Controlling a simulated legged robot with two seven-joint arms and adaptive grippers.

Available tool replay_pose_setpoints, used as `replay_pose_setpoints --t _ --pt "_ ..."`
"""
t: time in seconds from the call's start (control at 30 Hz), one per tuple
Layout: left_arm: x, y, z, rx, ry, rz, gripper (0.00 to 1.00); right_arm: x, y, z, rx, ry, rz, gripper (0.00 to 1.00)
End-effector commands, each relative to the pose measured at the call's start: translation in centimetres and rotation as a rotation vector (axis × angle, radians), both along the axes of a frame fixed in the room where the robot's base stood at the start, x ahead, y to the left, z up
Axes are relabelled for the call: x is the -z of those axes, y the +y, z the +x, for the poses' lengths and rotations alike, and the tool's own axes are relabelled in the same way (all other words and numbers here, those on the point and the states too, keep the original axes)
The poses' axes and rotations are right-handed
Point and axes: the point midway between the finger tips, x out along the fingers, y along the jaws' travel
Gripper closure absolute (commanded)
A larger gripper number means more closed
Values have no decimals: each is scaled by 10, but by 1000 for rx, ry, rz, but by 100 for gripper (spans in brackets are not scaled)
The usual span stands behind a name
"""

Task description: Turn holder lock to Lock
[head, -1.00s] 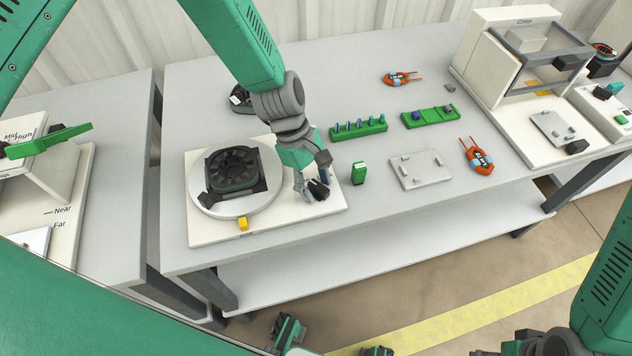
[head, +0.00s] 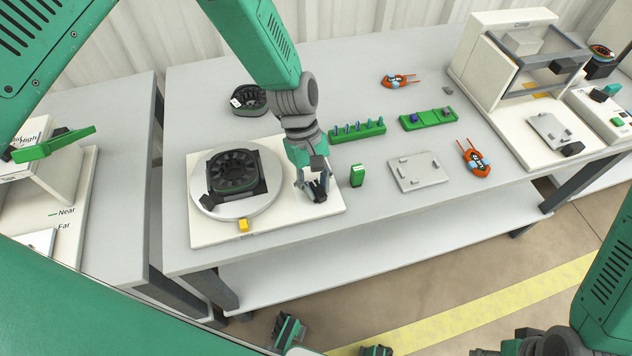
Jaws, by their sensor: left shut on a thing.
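The holder is a round white turntable (head: 212,209) on a white base plate (head: 205,236), with a black ring-shaped part (head: 232,171) seated on it. A small yellow block (head: 243,224) sits at the base plate's front edge. My left gripper (head: 316,190) points down over the right part of the base plate, right of the turntable. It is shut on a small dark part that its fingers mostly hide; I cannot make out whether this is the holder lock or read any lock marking. My right gripper is not clearly in view; only part of that arm shows at lower right.
Another black ring part (head: 248,100) lies behind the base plate.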

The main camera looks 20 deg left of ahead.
Motion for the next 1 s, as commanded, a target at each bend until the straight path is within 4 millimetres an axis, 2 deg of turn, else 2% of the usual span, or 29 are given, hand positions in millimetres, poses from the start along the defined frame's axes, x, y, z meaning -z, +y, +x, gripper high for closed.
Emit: replay_pose_setpoints --t 0.6,1.0 --pt "-1 -4 2 576 -3 -2 100 -8 0 0 0 0 0 43" --pt "0 -4 1 820 -2 -1 100 -8 0 0 0 0 0 43"
